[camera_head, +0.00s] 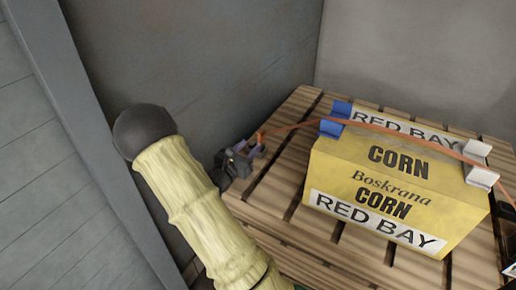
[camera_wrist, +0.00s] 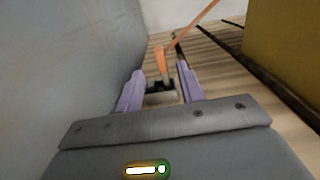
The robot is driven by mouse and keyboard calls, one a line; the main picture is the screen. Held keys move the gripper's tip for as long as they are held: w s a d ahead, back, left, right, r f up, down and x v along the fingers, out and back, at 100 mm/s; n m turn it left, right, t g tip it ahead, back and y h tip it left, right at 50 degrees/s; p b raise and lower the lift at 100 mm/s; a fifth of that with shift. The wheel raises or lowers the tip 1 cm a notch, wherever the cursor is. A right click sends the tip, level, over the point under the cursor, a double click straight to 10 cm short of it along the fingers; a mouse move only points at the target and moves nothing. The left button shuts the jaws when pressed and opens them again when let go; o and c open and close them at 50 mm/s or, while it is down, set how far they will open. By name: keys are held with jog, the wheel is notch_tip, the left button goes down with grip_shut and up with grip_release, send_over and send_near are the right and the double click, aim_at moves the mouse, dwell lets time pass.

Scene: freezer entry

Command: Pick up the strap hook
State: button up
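The orange strap (camera_head: 290,128) runs from the box's top down to its end at the left edge of the pallet. In the wrist view the orange strap end (camera_wrist: 161,62) hangs between my fingers, with a small dark piece, apparently the strap hook (camera_wrist: 159,87), below it. My gripper (camera_head: 251,149) is at the pallet's left edge, by the strap end. In the wrist view my gripper (camera_wrist: 160,70) has its two purple fingers apart, one on each side of the strap end. I see no clear contact. The hook is small and partly hidden in the head view.
A yellow corn box (camera_head: 390,185) stands on the wooden pallet (camera_head: 285,165), with blue (camera_head: 333,128) and white (camera_head: 480,176) corner guards under the strap. A grey wall (camera_head: 190,65) rises close to the left of my gripper. A dark item (camera_head: 507,225) is at the right edge.

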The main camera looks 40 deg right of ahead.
aim_at(263, 132)
jog(key=x, duration=0.5)
jog(key=shift+w+d+b, duration=0.15)
jog(key=shift+d+b, duration=0.2)
jog(key=shift+b, duration=0.05)
jog(key=b+x, duration=0.1)
jog(key=x, duration=0.4)
jog(key=shift+d+f, duration=0.1)
jog(key=shift+f, duration=0.1)
grip_shut()
